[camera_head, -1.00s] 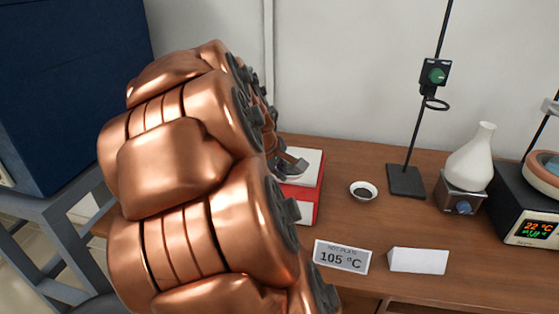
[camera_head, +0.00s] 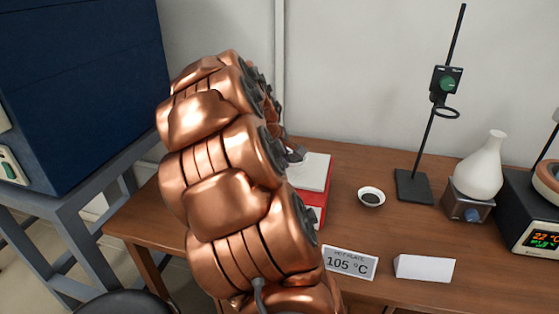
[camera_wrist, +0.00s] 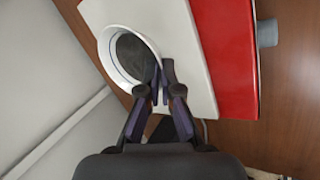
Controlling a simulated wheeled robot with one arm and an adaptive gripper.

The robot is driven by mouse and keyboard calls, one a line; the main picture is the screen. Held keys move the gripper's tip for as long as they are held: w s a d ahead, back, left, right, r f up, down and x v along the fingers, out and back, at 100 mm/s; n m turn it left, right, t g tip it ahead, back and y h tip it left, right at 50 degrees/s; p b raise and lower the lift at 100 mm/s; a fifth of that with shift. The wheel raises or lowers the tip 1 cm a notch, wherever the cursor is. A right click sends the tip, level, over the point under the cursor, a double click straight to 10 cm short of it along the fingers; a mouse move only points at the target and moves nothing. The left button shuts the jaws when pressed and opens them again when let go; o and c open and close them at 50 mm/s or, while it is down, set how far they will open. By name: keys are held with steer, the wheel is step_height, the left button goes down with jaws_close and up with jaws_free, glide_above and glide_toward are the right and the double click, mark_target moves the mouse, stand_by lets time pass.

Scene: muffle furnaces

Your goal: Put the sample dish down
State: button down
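The sample dish (camera_wrist: 108,66) is a round white dish with a dark inside. In the wrist view it overlaps the back edge of the white top (camera_wrist: 195,50) of a red hot plate. My gripper (camera_wrist: 163,78) has its fingertips close together on the dish's near rim and appears shut on it. Whether the dish touches the plate cannot be told. In the head view the hot plate (camera_head: 315,171) is partly behind my copper arm. My gripper's grey tip (camera_head: 296,153) shows at the plate's left side, and the held dish cannot be made out there.
Another small white dish (camera_head: 371,205) with dark contents stands on the wooden table (camera_head: 390,225), right of the hot plate. A "105 °C" sign (camera_head: 349,263), blank card (camera_head: 424,268), stand base (camera_head: 413,187) and white flask (camera_head: 480,170) are nearby. The wall is close behind.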

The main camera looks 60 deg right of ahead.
steer(key=shift+w+d+f+p, duration=0.1)
steer(key=shift+w+d+p, duration=0.05)
steer(key=shift+w+d, duration=0.65)
steer(key=shift+w+d+p, duration=0.15)
steer(key=shift+w+d, duration=0.45)
steer(key=shift+w, duration=0.35)
steer(key=shift+w+d+f, duration=0.1)
steer(key=shift+f, duration=0.05)
steer(key=shift+f+p, duration=0.35)
steer(key=shift+f, duration=1.3)
steer(key=shift+f, duration=0.1)
steer(key=c, duration=1.3)
jaws_free()
steer(key=b+v, duration=0.1)
steer(key=v, duration=1.1)
